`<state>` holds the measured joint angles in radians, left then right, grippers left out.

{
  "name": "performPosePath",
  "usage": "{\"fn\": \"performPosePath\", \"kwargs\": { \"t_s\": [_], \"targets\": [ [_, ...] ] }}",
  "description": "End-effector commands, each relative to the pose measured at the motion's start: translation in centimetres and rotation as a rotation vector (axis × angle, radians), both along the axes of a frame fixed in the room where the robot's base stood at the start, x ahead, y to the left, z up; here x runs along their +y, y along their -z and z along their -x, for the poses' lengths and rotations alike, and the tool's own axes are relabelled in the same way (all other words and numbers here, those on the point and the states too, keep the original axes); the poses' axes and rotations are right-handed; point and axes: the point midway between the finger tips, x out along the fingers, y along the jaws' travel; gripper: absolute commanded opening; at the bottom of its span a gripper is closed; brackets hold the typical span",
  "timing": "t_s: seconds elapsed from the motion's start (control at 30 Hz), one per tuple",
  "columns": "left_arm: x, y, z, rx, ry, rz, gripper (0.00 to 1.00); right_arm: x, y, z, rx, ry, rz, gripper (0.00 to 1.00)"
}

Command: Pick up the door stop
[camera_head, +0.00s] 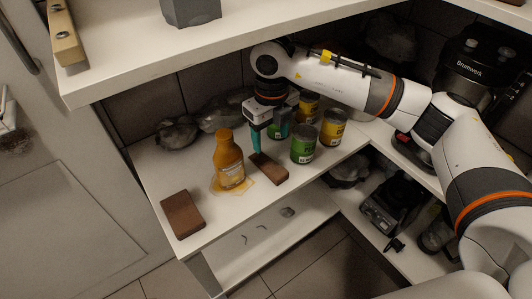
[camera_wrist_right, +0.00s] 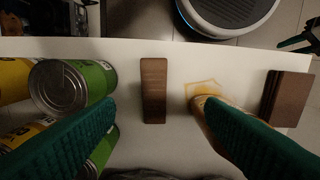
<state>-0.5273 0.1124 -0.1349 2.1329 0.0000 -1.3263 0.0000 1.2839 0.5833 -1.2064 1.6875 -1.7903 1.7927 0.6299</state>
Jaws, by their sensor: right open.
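The door stop (camera_head: 268,168), a narrow brown wooden piece, lies on the white shelf between the orange bottle and the cans. In the right wrist view the door stop (camera_wrist_right: 153,90) shows between the fingertips, its long side running up the picture. My right gripper (camera_head: 269,143) is open above and just behind it, teal fingers pointing down. In the right wrist view the gripper (camera_wrist_right: 160,101) has an empty gap, and no finger visibly touches the door stop. My left gripper is not in view.
An orange bottle (camera_head: 229,160) stands in a yellowish spill left of the door stop. Green and yellow cans (camera_head: 304,145) stand close on the right. A flat brown block (camera_head: 182,214) lies near the shelf's left front corner. Grey bags (camera_head: 219,114) lie behind. An upper shelf (camera_head: 200,38) overhangs.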

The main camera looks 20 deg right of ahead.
Motion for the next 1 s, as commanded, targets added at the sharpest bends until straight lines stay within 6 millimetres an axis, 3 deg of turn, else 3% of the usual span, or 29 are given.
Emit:
{"fn": "performPosePath", "kwargs": {
  "t_s": [0.33,0.57,0.83,1.0],
  "targets": [
    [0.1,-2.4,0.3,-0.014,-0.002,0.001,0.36,-0.2,5.3,0.0,0.003,0.003,0.007,0.64],
    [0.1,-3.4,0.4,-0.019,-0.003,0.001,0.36,-0.2,7.1,-0.1,0.001,0.002,0.005,0.64],
    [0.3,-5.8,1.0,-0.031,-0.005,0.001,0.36,-0.7,10.9,-0.7,0.003,0.001,0.006,0.64],
    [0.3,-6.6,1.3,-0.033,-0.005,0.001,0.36,-0.6,11.9,-0.7,0.001,0.000,0.005,0.64]
  ]
}}
